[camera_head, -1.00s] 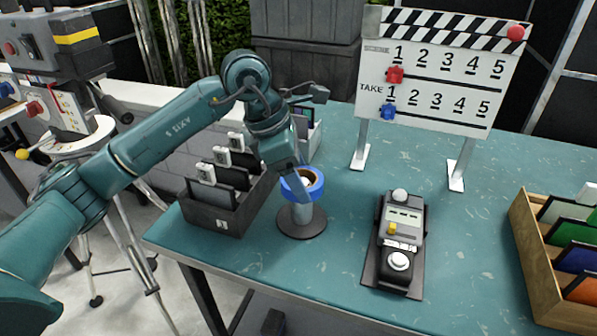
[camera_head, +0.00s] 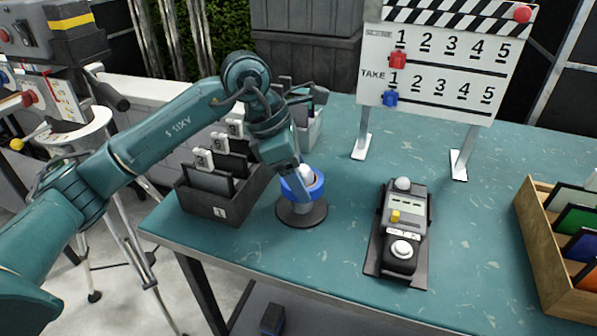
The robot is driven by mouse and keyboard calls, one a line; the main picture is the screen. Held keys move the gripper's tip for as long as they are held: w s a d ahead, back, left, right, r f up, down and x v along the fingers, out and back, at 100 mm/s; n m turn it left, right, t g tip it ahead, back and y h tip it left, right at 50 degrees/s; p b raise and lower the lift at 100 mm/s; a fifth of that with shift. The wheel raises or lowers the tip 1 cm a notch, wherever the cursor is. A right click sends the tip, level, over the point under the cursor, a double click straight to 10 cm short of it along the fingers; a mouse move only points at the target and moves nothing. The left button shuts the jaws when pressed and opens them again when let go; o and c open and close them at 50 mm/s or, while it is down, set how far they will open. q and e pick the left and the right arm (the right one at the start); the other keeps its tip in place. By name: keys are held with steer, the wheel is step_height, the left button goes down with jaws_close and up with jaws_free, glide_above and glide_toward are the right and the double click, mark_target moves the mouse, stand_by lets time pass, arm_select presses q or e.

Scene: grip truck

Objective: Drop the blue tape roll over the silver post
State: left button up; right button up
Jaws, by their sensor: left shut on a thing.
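The blue tape roll (camera_head: 316,189) is at the silver post, near the left part of the table. The post's rounded pale top (camera_head: 306,172) shows inside the roll's hole, so the roll appears to be around the upper post. The silver post (camera_head: 302,208) shows below the roll and stands on a dark round base (camera_head: 313,219). My left gripper (camera_head: 298,179) reaches down from above and is shut on the left side of the roll. It hides part of the roll's rim. The roll is above the base, not resting on it. My right gripper is not in view.
A dark box of cards (camera_head: 211,207) stands close left of the post, with a grey bin (camera_head: 315,128) behind. A black device with buttons (camera_head: 400,235) is to the right. A clapperboard (camera_head: 440,75) stands behind, and a wooden crate (camera_head: 545,255) is at far right.

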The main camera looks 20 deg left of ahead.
arm_select(q)
steer(key=shift+f+b, duration=0.3)
steer(key=shift+f, duration=0.4)
steer(key=shift+f+b, duration=0.4)
steer(key=shift+b, duration=0.1)
steer(key=shift+f+b, duration=0.35)
steer(key=shift+f, duration=0.25)
steer(key=shift+f+b, duration=0.35)
steer(key=shift+b, duration=0.15)
steer(key=o, duration=1.1)
steer(key=shift+c, duration=0.2)
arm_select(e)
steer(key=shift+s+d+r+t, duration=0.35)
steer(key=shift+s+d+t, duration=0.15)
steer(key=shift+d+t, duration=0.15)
arm_select(q)
steer(key=shift+r, duration=0.1)
